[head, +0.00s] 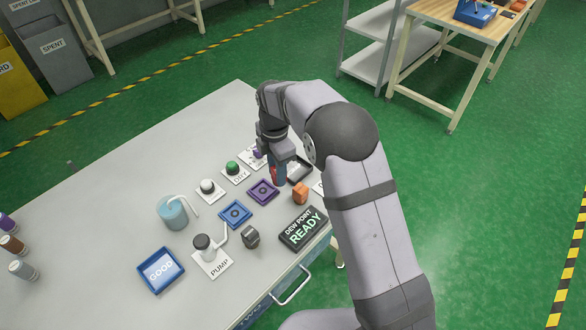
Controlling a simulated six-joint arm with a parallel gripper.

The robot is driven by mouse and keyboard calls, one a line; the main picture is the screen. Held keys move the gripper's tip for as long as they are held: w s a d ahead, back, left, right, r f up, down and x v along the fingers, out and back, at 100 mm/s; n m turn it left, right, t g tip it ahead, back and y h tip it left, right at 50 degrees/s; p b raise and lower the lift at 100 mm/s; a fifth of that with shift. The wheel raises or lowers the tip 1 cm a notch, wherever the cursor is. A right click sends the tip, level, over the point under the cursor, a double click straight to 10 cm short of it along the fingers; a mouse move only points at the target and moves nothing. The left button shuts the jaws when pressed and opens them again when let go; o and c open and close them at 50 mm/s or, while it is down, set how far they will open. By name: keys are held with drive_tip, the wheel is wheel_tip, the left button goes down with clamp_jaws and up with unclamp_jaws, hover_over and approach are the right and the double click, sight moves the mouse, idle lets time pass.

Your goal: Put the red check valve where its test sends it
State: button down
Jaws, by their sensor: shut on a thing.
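My gripper (277,178) points down over the back right part of the grey table and is shut on a small red piece, the red check valve (273,172). Only a little red shows between the fingers; the rest is hidden. It is just behind and right of a purple square fixture (263,191); I cannot tell whether it touches anything below. A blue square fixture (235,213) lies nearer. A blue tray marked GOOD (145,275) is at the front left. A black tray (305,174) is right of my gripper, partly hidden. A black display (303,229) reads DEW POINT READY.
An orange block (300,193) and a dark grey part (250,237) stand nearby. A PUMP pad (220,267), a teal bottle (173,213), a grey button (208,187) and a green button (232,167) on a DRY pad are left. The table's left middle is clear.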

drive_tip(key=shift+m, duration=0.6)
drive_tip(key=w+d, duration=0.6)
drive_tip(key=shift+w+d+f, duration=0.1)
drive_tip(key=shift+w+f, duration=0.05)
drive_tip(key=shift+f, duration=0.15)
wheel_tip(320, 180, up, 6)
drive_tip(key=w+n, duration=0.3)
drive_tip(key=n, duration=0.1)
drive_tip(key=shift+d+f, duration=0.2)
drive_tip(key=shift+f, duration=0.05)
drive_tip(key=shift+s+n, duration=0.1)
drive_tip(key=shift+n, duration=0.2)
drive_tip(key=p, duration=0.3)
hover_over(299, 169)
drive_tip(key=shift+f, duration=5.05)
drive_tip(key=shift+f, duration=0.1)
drive_tip(key=c, duration=1.4)
unclamp_jaws()
drive_tip(key=shift+f, duration=0.1)
drive_tip(key=shift+o, duration=0.2)
